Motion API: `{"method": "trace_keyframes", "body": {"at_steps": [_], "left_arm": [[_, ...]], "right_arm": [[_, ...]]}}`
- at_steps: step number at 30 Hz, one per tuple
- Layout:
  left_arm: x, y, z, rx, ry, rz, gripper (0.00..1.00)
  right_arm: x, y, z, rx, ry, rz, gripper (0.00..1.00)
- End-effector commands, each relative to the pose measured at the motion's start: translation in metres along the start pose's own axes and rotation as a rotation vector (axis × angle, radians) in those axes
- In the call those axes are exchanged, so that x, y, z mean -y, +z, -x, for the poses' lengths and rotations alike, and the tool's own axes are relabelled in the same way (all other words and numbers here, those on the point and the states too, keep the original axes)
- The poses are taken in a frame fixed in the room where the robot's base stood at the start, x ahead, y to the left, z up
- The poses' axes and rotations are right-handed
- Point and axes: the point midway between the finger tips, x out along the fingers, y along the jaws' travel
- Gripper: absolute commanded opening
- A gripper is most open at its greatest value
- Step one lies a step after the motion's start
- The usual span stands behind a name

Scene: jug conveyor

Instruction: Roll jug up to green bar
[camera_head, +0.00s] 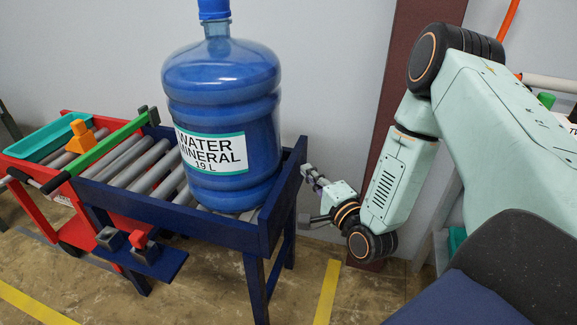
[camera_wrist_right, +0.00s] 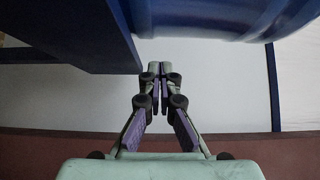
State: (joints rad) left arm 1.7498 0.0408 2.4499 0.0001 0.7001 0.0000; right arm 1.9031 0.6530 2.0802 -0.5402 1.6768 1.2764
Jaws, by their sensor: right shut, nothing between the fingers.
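A large blue water jug (camera_head: 221,110) with a white label stands upright on the grey rollers of the blue conveyor (camera_head: 215,228), at its right end. The green bar (camera_head: 100,149) lies across the conveyor to the left of the jug, with bare rollers between them. My right gripper (camera_head: 308,176) is just outside the conveyor's right end, apart from the jug. In the right wrist view my gripper (camera_wrist_right: 161,70) is shut and empty. My left gripper is not in view.
A red cart (camera_head: 75,215) with a teal tray (camera_head: 45,138) and an orange object (camera_head: 80,137) adjoins the conveyor's left end. The conveyor's raised blue rim and legs are near my right gripper. A dark red post stands behind my right arm.

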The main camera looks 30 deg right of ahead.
Motion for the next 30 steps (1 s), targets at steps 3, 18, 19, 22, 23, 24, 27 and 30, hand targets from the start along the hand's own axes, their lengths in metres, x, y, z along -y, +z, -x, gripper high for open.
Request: {"method": "trace_keyframes", "body": {"at_steps": [3, 18, 19, 22, 23, 24, 27, 30], "left_arm": [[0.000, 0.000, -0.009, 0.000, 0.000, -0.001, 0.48], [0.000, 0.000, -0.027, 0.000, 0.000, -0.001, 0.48], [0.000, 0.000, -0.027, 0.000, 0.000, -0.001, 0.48], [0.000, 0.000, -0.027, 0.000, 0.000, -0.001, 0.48], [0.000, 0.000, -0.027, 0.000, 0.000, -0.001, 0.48], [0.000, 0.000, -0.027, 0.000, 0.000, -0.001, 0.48], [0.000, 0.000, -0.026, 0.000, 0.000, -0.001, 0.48], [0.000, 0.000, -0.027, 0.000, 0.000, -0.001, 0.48]], "right_arm": [[-0.001, 0.001, -0.025, 0.003, -0.004, 0.004, 0.00], [-0.001, 0.023, -0.064, 0.000, 0.001, 0.000, 0.00], [-0.001, 0.023, -0.064, 0.000, 0.001, 0.000, 0.00], [0.000, 0.023, -0.064, -0.001, 0.001, 0.000, 0.00], [0.000, 0.023, -0.064, -0.001, 0.001, 0.000, 0.00], [0.000, 0.023, -0.064, -0.001, 0.001, 0.000, 0.00], [0.000, 0.023, -0.064, -0.001, 0.002, 0.000, 0.00], [0.000, 0.024, -0.064, -0.001, 0.001, 0.000, 0.00]]}}
